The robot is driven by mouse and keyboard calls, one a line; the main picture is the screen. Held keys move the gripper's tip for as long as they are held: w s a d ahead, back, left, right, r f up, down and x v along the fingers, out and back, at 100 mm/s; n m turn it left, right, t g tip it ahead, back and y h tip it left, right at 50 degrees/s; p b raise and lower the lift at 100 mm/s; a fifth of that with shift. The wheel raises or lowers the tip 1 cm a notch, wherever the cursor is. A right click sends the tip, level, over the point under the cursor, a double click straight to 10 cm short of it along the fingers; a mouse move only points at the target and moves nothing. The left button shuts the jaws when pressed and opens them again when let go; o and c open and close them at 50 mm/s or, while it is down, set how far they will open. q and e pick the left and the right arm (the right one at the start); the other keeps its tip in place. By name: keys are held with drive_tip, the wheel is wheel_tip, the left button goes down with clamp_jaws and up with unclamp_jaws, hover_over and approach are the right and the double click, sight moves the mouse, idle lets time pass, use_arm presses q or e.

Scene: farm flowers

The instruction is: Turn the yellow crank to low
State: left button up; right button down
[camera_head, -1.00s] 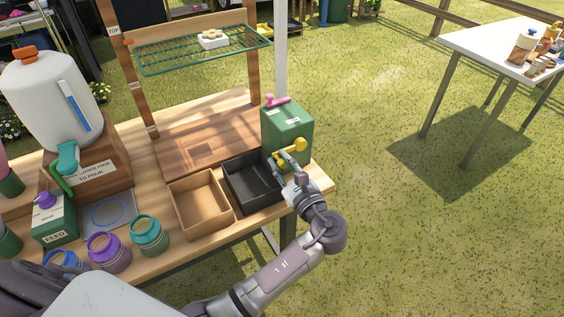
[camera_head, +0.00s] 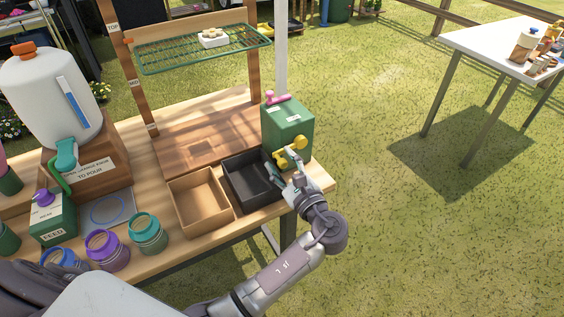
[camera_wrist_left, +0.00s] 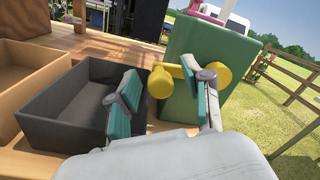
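The yellow crank (camera_head: 299,143) sits on the front of a green box (camera_head: 288,122) at the right end of the wooden bench. In the left wrist view, one round yellow end (camera_wrist_left: 160,82) lies between my fingers and the other yellow end (camera_wrist_left: 221,74) lies beyond the right finger. My left gripper (camera_head: 287,163) is at the crank with its fingers apart. In the left wrist view the gripper (camera_wrist_left: 160,98) is open, and its right finger overlaps the crank's bar; I cannot tell whether they touch. No low mark is readable. My right gripper is not in view.
A black tray (camera_head: 233,182) and a brown tray (camera_head: 182,190) stand left of the green box. Jars, a feed box (camera_head: 56,215) and a large white jug (camera_head: 45,95) fill the bench's left side. A wire shelf (camera_head: 180,56) hangs behind.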

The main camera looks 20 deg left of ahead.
use_arm(q)
drive_tip(key=shift+s+d, duration=0.2)
drive_tip(key=shift+d, duration=0.05)
drive_tip(key=v, duration=0.7)
